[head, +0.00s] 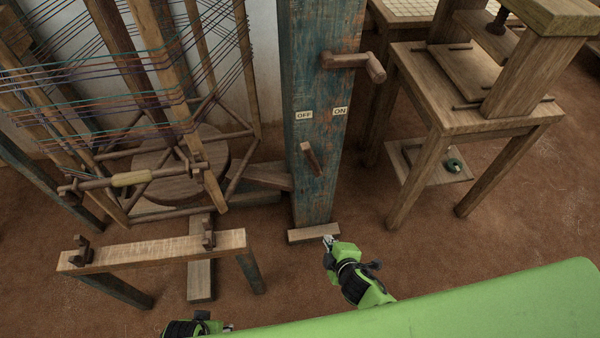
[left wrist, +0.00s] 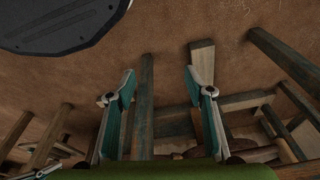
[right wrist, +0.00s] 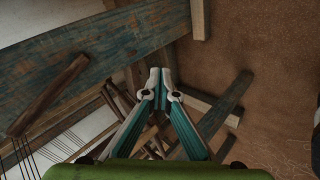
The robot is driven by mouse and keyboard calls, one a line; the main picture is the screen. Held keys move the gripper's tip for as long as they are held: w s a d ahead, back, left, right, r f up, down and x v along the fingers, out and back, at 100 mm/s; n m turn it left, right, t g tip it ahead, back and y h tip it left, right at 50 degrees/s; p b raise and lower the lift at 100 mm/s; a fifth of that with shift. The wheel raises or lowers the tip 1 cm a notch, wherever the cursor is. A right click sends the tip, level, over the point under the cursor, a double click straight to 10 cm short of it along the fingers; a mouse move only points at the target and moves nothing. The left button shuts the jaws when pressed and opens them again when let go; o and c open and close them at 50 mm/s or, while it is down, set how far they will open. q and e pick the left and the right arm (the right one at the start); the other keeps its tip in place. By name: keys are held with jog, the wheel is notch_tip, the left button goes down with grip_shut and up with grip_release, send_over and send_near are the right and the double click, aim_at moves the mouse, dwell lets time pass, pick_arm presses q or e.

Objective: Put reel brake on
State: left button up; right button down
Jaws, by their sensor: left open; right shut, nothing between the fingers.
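The reel brake lever (head: 311,159) is a short wooden peg on the front of the worn blue post (head: 325,200). It leans with its upper end to the left, nearer the OFF label (head: 304,115) than the ON label (head: 340,110). In the right wrist view the lever (right wrist: 48,95) lies to the left, apart from my fingers. My right gripper (head: 328,240) is shut and empty, low in front of the post's foot. My left gripper (head: 229,328) is mostly cut off at the bottom edge; the left wrist view shows its fingers (left wrist: 160,90) apart and empty.
The thread-wound reel (head: 130,100) stands left of the post. A low wooden trestle (head: 150,252) is in front of it. A crank handle (head: 355,65) juts from the post higher up. A wooden table (head: 475,115) stands to the right. Bare floor lies between post and table.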

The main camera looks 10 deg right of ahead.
aim_at(313, 161)
pick_arm(q)
notch_tip(313, 161, up, 8)
jog(key=w+t+b, duration=0.1)
jog(key=b, duration=1.2)
jog(key=shift+r, duration=0.2)
pick_arm(e)
jog(key=w+a+r+n+t+y, duration=0.1)
jog(key=w+a+r+n+t, duration=0.3)
jog(key=r, duration=0.5)
jog(key=w+a+r+n+t+y, duration=0.1)
jog(key=w+a+r+n+t, duration=0.2)
jog(key=r, duration=0.7)
jog(key=shift+w+a+n+t, duration=0.4)
jog(key=shift+w+a, duration=0.25)
jog(key=shift+w, duration=0.3)
pick_arm(q)
jog(key=shift+w+a, duration=0.1)
pick_arm(e)
jog(key=w+a+b, duration=0.1)
jog(key=w+a, duration=0.1)
jog(key=w, duration=0.8)
pick_arm(q)
jog(key=shift+r+p, duration=0.2)
jog(key=shift+p, duration=0.1)
pick_arm(e)
jog(key=d, duration=0.4)
jog(key=shift+s+d+r, duration=0.15)
jog(key=shift+s, duration=0.25)
